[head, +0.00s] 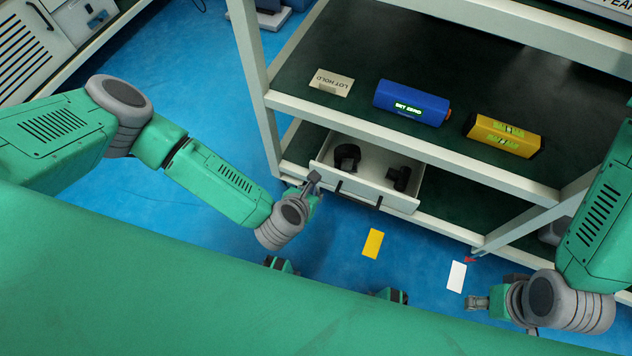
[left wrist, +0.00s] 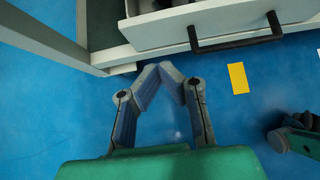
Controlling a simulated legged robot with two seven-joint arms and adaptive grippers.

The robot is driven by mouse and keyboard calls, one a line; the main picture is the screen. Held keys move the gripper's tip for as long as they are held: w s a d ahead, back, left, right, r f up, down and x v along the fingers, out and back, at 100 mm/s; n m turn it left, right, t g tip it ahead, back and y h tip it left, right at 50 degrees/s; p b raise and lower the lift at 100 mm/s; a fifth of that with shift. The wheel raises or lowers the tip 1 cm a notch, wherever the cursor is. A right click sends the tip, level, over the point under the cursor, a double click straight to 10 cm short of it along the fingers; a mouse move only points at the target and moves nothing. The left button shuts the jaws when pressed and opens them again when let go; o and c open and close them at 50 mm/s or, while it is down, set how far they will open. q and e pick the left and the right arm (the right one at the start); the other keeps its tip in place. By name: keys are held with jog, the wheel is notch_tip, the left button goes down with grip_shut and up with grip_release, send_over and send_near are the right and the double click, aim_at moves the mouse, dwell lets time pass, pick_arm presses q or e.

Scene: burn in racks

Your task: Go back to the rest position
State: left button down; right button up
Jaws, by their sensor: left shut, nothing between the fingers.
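My left gripper (head: 312,183) is in front of the rack, beside the left front corner of the pulled-out drawer (head: 378,189). In the left wrist view its fingers (left wrist: 170,72) come together at the tips with nothing between them. There the drawer's dark handle (left wrist: 236,41) is ahead of the fingers, with a visible gap. My right gripper (head: 478,302) is low at the right, over the floor near a white floor marking; its fingers are too small to read.
The rack shelf (head: 310,60) carries a "LOT HOLD" card (head: 332,82), a blue device (head: 411,103) and a yellow device (head: 503,135). Two black parts (head: 347,157) (head: 398,178) lie in the drawer. Yellow (head: 372,243) and white (head: 456,277) rectangles mark the blue floor. A cabinet (head: 40,45) stands at upper left.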

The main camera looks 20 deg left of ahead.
pick_arm(q)
jog(key=shift+p+v, duration=0.95)
jog(key=shift+v, duration=1.7)
